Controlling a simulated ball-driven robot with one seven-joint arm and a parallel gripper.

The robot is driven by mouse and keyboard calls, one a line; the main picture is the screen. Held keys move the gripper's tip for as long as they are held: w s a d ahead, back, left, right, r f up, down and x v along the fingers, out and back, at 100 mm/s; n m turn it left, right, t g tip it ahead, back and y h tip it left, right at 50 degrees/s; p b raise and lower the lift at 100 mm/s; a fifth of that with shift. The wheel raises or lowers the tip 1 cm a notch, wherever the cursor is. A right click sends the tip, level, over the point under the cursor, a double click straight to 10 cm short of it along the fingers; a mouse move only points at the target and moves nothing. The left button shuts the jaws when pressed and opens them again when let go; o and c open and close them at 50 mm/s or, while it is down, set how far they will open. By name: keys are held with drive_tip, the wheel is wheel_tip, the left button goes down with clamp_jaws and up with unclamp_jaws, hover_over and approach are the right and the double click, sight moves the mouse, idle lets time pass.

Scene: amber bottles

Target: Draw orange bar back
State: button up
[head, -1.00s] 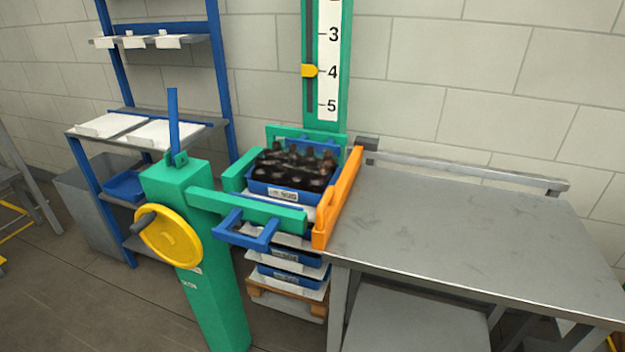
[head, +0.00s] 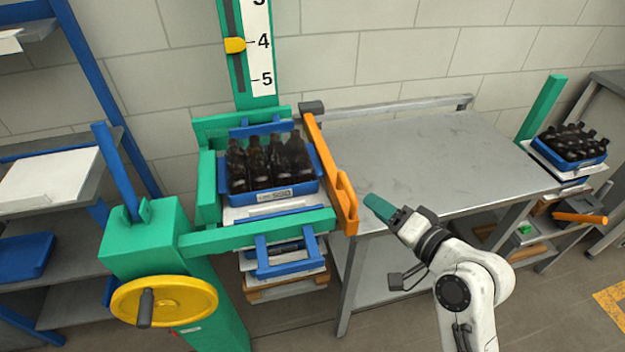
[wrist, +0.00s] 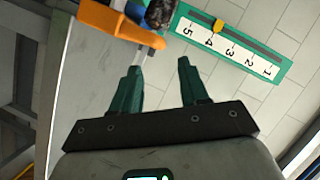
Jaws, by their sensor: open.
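The orange bar (head: 330,175) stands along the left edge of the grey table, between the table top and the green lift frame. It also shows at the upper left of the wrist view (wrist: 112,22). My gripper (head: 372,203) is to the right of the bar's near end, over the table's front left corner, apart from it. In the wrist view my gripper (wrist: 160,75) has its two green fingers spread with nothing between them. A blue crate (head: 262,196) of dark bottles (head: 268,160) sits inside the green frame (head: 205,185), left of the bar.
The grey table (head: 430,160) is bare, with a rail (head: 400,105) along its back. A yellow handwheel (head: 165,300) and a blue lever (head: 118,170) are at the left. Another bottle crate (head: 570,150) and a second orange bar (head: 580,217) are at the right.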

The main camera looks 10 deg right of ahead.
sight(348, 184)
drive_tip(key=p+x, duration=0.1)
drive_tip(key=x, duration=0.9)
drive_tip(key=shift+w+a+f+p, duration=0.1)
drive_tip(key=shift+w+p, duration=0.15)
drive_tip(key=shift+p, duration=0.1)
clamp_jaws()
